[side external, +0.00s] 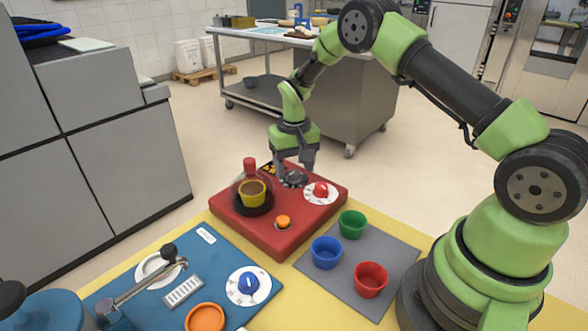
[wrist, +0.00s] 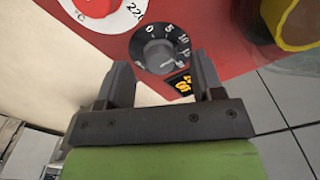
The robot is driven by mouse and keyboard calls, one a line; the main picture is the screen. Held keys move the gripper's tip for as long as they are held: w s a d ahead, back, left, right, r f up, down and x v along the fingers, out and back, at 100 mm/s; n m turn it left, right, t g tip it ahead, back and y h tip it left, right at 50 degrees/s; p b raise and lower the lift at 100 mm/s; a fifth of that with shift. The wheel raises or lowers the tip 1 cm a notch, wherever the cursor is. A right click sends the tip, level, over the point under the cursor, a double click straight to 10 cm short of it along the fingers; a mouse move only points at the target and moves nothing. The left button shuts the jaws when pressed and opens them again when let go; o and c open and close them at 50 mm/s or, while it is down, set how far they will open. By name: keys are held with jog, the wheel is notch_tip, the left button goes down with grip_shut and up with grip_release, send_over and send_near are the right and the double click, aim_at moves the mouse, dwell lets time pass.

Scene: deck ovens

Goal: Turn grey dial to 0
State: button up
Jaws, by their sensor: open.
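The grey dial (wrist: 158,53) sits on a round black scale with white marks, among them 0, 5 and 10, on the red panel. I cannot tell where its pointer stands. In the side view the grey dial (side external: 293,180) is partly hidden under my gripper (side external: 295,167). My gripper points down over the dial, its jaws apart on either side of it. In the wrist view my gripper (wrist: 161,62) is open, with the dial between and beyond the fingertips. I cannot tell whether the fingers touch it.
A red knob on a white scale (side external: 321,191) is close right of the dial. A yellow cup (side external: 252,191) under a clear cover, and an orange button (side external: 283,222), share the red panel (side external: 300,225). Blue, green and red cups stand on a grey mat (side external: 345,285).

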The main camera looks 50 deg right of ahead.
jog(key=shift+f, duration=0.65)
jog(key=c, duration=0.9)
